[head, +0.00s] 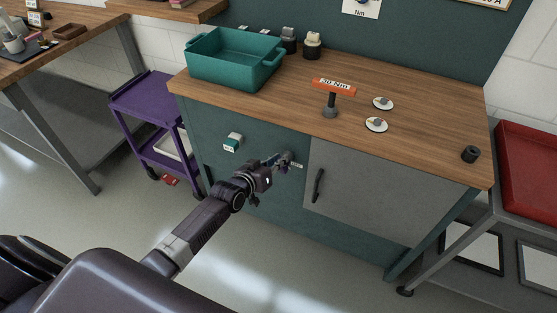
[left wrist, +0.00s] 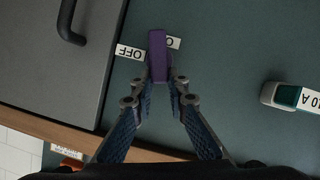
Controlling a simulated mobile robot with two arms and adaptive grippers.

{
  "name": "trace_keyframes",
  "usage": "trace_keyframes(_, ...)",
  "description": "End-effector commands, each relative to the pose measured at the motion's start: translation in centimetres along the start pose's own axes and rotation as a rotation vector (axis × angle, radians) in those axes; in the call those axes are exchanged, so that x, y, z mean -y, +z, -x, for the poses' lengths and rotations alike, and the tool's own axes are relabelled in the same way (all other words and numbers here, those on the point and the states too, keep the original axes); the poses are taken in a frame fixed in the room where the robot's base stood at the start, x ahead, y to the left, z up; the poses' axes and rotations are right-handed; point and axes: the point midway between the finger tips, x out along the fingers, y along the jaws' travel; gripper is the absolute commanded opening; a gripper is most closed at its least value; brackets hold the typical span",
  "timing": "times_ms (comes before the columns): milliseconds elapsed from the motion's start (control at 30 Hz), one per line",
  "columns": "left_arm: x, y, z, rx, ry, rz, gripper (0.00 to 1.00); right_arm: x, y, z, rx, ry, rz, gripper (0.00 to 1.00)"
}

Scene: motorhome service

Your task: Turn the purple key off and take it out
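The purple key (left wrist: 158,52) sits in the teal cabinet front in the left wrist view, its long grip running up and down the picture. A white OFF label (left wrist: 130,52) is left of it; a second label (left wrist: 174,43) is partly hidden behind it. My left gripper (left wrist: 159,84) is open, with one fingertip on each side of the key's near end. Gaps show between fingertips and key; no contact is visible. In the head view my left gripper (head: 272,178) is at the cabinet front, and the key there is small and partly covered. My right gripper is not in view.
A grey door with a black handle (head: 318,185) is right of the key. A green-and-white labelled device (head: 233,142) is on the panel to its left. The wooden worktop (head: 400,153) overhangs above. A purple cart (head: 150,100) stands left of the cabinet.

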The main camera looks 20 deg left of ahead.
Motion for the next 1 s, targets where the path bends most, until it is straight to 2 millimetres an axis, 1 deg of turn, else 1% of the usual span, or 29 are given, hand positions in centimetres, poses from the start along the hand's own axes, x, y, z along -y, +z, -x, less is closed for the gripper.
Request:
trace_keyframes(33,0.0,0.0,0.0,0.0,0.0,0.0,0.06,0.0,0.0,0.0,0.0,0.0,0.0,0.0)
trace_keyframes(100,0.0,0.0,0.0,0.0,0.0,0.0,0.0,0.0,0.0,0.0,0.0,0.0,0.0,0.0)
trace_keyframes(433,0.1,0.1,0.0,0.0,0.002,0.005,0.0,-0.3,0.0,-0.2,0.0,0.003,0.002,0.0)
trace_keyframes(1000,0.8,0.5,-0.2,0.0,0.075,0.18,0.0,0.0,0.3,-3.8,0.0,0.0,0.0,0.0)
